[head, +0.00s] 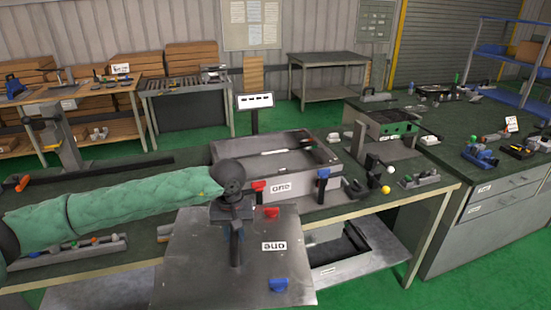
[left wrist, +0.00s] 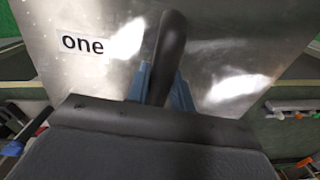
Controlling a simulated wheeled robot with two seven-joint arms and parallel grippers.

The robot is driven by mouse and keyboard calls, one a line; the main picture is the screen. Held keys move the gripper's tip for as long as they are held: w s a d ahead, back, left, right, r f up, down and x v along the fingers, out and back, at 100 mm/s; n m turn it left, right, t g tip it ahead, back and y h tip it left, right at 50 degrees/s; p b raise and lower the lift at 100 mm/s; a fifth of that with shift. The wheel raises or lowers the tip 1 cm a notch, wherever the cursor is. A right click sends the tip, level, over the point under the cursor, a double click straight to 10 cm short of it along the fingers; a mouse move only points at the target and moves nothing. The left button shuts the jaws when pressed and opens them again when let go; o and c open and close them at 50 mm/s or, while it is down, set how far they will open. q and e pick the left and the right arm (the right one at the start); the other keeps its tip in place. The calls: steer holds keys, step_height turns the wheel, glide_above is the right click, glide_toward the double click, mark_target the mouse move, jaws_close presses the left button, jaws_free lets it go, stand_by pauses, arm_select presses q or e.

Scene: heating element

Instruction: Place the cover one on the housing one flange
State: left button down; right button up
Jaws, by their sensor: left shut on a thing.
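Cover one (head: 190,272) is a flat grey metal plate with a "one" label, a dark handle, a red clip and a blue clip. My left gripper (head: 236,222) is shut on the cover's handle and holds the plate in front of the bench edge. In the left wrist view, the blue fingers of the gripper (left wrist: 160,88) are around the dark handle, with the cover (left wrist: 225,45) behind it. Housing one (head: 305,191) is an open metal box labelled "one" on the bench, just beyond the cover. Its near-left corner is partly hidden by my gripper. My right gripper is not in view.
A small sign (head: 255,100) stands behind the housing. Black clamps (head: 358,190) with a yellow ball stand right of it. A shelf with a black tray (head: 345,243) lies below the bench. A grey drawer bench (head: 480,215) stands at the right.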

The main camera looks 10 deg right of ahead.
arm_select(q)
steer(key=shift+m, duration=0.8)
steer(key=s+d+r, duration=0.1)
steer(key=d, duration=0.2)
steer(key=s+d+r, duration=0.1)
steer(key=d, duration=0.3)
steer(key=s+d+r, duration=0.1)
steer(key=d, duration=0.2)
steer(key=shift+s+d, duration=0.3)
steer(key=shift+d, duration=0.1)
steer(key=s+d+r, duration=0.6)
steer(key=s+d, duration=0.2)
steer(key=d, duration=0.3)
steer(key=s+r+m, duration=0.2)
steer(key=s+m, duration=0.1)
steer(key=m, duration=1.2)
steer(key=s+r+m+b, duration=0.1)
steer(key=s+r+m, duration=0.2)
steer(key=m, duration=1.3)
steer(key=shift+s+d+m, duration=0.3)
steer(key=shift+s+d, duration=0.15)
steer(key=shift+s, duration=0.2)
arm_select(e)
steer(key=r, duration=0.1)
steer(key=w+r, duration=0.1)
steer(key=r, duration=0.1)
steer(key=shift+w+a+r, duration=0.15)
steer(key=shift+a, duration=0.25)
